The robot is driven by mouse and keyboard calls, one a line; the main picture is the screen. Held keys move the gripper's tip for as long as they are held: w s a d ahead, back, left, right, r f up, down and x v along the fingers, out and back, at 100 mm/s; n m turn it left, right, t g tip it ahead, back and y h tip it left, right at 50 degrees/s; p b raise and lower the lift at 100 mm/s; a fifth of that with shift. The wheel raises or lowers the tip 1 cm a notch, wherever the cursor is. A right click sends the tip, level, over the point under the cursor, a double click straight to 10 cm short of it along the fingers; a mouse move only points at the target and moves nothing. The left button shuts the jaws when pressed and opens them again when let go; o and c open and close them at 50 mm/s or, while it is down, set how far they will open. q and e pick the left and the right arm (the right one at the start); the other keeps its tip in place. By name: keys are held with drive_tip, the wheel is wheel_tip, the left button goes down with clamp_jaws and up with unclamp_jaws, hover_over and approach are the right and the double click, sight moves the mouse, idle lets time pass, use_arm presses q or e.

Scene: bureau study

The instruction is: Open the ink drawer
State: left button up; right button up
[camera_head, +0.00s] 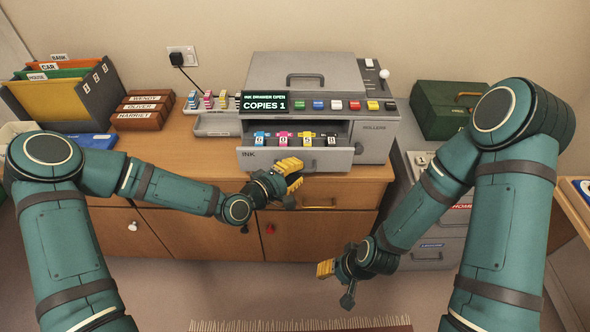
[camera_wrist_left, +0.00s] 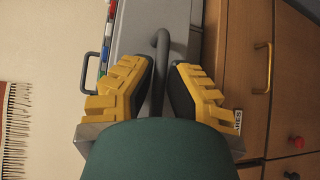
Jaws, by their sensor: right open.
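The ink drawer (camera_head: 254,161) of the grey copier (camera_head: 305,73) stands pulled out, its front labelled INK. Several coloured ink cartridges (camera_head: 308,140) stand inside it. The copier's display (camera_head: 264,102) reads INK DRAWER OPEN, COPIES 1. My left gripper (camera_head: 293,173) is at the drawer front and hides the handle in the head view. In the left wrist view, the grey drawer handle (camera_wrist_left: 161,50) lies between its yellow fingers, which close in on it. My right gripper (camera_head: 336,281) is open and empty, low in front of the cabinet.
The wooden cabinet (camera_head: 190,165) carries the copier, name boxes (camera_head: 143,110), a folder rack (camera_head: 60,100) and a tray of spare cartridges (camera_head: 216,125). A green box (camera_head: 440,105) stands right of the copier. The floor in front (camera_head: 200,290) is clear apart from a rug edge.

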use_arm(q)
drive_tip(key=o, duration=0.3)
drive_tip(key=shift+d, duration=0.1)
drive_tip(key=v, duration=1.2)
